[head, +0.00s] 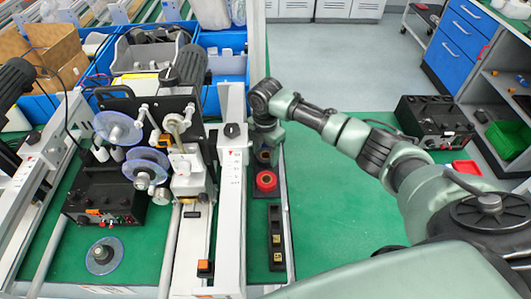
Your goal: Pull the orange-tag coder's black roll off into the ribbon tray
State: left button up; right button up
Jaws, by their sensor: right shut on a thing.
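I cannot tell whether the held thing touches the tray. My left gripper is out of view.
A loose clear disc (103,255) lies on the green surface at left. Blue bins (226,68) stand behind the coder.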

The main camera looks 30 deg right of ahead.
jog(key=shift+f, duration=0.35)
jog(key=o, duration=1.3)
jog(key=shift+o, duration=0.2)
notch_tip(320, 180, up, 8)
jog(key=b, duration=0.1)
jog(key=shift+b, duration=0.3)
